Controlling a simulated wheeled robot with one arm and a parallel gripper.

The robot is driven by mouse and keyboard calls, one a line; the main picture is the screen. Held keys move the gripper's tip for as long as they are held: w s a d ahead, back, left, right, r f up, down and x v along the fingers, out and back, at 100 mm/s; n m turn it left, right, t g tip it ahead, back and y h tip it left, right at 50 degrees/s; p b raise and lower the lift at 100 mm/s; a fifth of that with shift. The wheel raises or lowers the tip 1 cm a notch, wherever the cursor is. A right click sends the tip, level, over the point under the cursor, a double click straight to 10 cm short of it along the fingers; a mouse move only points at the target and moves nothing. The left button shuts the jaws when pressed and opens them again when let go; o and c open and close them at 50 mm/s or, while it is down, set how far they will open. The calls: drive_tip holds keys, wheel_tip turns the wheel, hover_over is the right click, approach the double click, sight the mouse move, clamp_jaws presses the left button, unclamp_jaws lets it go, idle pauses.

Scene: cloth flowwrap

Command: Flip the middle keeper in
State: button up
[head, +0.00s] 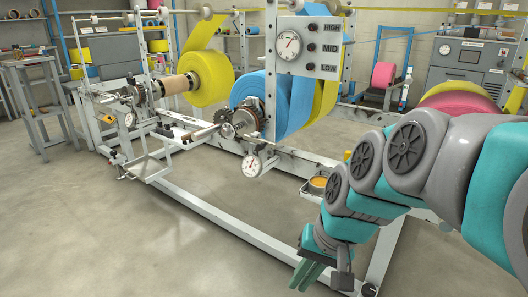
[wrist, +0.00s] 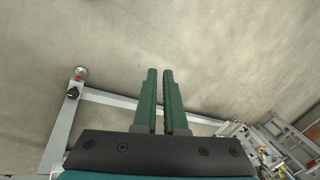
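No part can be told clearly as the middle keeper; the fittings are too small. On the long white machine frame, the blue roll (head: 262,88) sits in the middle, with a metal hub (head: 241,122) at its near end. A yellow roll (head: 209,77) is to its left on another spindle. My gripper (head: 306,275) hangs low at the right, pointing down, well apart from the hub. In the wrist view its two green fingers (wrist: 159,72) have a narrow gap between them, and nothing is held.
A HIGH/MID/LOW gauge panel (head: 302,46) stands above the blue roll. A dial (head: 252,166) hangs below the hub. The frame's lower rail (head: 235,235) runs near my gripper. Pink and yellow rolls (head: 460,100) are partly behind my arm. Open concrete floor (head: 100,245) lies in front.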

sight(262, 146)
drive_tip(key=w+r, duration=0.1)
drive_tip(key=w, duration=0.2)
drive_tip(key=w+a+r+m+t+y+b, duration=0.1)
drive_tip(key=w, duration=0.2)
drive_tip(key=w+r+m+t+y+b, duration=0.1)
drive_tip(key=w, duration=0.2)
drive_tip(key=shift+w+a+r, duration=0.2)
drive_tip(key=shift+a, duration=0.2)
clamp_jaws()
drive_tip(key=w+d+r+m+t+y+b, duration=0.1)
drive_tip(key=w+d+r+m+t+b, duration=0.1)
drive_tip(key=w+r, duration=0.4)
drive_tip(key=w+d+r+m+t+y+b, duration=0.1)
drive_tip(key=w+d+r+m+t+b, duration=0.1)
drive_tip(key=w+r, duration=0.4)
drive_tip(key=w+d+m+t, duration=0.1)
drive_tip(key=w+d+t, duration=0.1)
drive_tip(key=w, duration=0.3)
drive_tip(key=shift+w+r+y, duration=0.25)
drive_tip(key=shift+w+y, duration=0.1)
drive_tip(key=shift+y, duration=0.05)
drive_tip(key=shift+f, duration=0.1)
drive_tip(key=b+x, duration=0.2)
drive_tip(key=x, duration=1.1)
drive_tip(key=shift+w+a, duration=0.2)
drive_tip(key=shift+w, duration=0.1)
drive_tip(key=shift+w+a, duration=0.15)
